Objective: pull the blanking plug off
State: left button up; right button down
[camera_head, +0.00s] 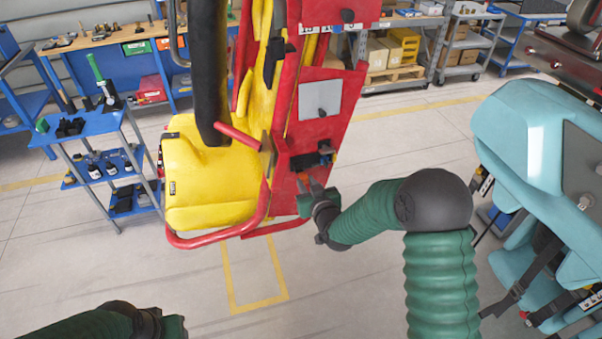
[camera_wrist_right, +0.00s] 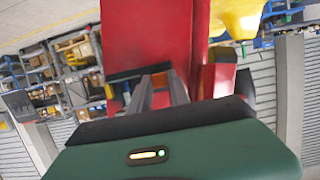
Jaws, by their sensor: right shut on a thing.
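The red side panel (camera_head: 312,110) of the yellow-seated coaster car faces my right arm. My right gripper (camera_head: 309,186) is at the lower part of this panel, shut on a small piece that I take to be the blanking plug. An orange bit (camera_head: 303,176) shows right at its fingertips. In the right wrist view the two grey fingers (camera_wrist_right: 160,92) reach towards the red panel (camera_wrist_right: 150,40), with a little orange between and beyond them. The plug itself is mostly hidden by the fingers. My left gripper (camera_head: 160,323) is at the bottom left edge, far from the car; its jaws do not show clearly.
A black connector block (camera_head: 325,148) sits on the panel just above my right gripper. The yellow seat (camera_head: 205,180) and a red tube bar (camera_head: 220,238) are to the left. A blue cart (camera_head: 95,122) stands further left; a light-blue seat unit (camera_head: 535,140) stands at right.

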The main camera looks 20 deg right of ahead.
jog(key=shift+s, duration=1.45)
